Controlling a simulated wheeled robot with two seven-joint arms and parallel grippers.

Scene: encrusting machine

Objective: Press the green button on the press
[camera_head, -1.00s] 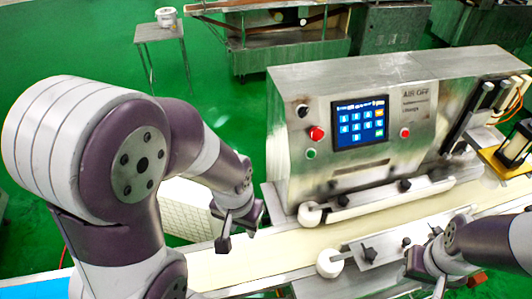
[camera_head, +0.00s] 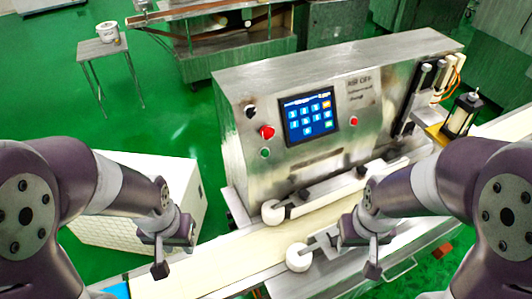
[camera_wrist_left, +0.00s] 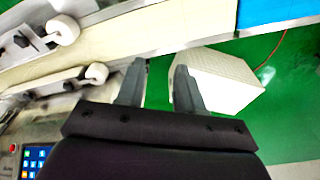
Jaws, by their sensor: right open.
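The press (camera_head: 340,105) is a steel machine with a blue touch screen (camera_head: 310,117) on its front. The small green button (camera_head: 265,152) is at the panel's left, below a red knob (camera_head: 266,132). My left gripper (camera_head: 166,262) is left of the press and lower than the button, apart from it. In the left wrist view its two fingers (camera_wrist_left: 160,75) are spread with nothing between them. That view shows part of the screen (camera_wrist_left: 35,158) at its lower left, but I cannot make out the green button there. My right gripper (camera_head: 365,255) is open in front of the press, over the conveyor side.
A cream conveyor belt (camera_head: 215,268) with white rollers (camera_head: 299,257) runs along the press's front. A white box (camera_head: 110,235) stands on the green floor at left. A second red button (camera_head: 354,121) is right of the screen. A small table (camera_head: 100,48) stands behind.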

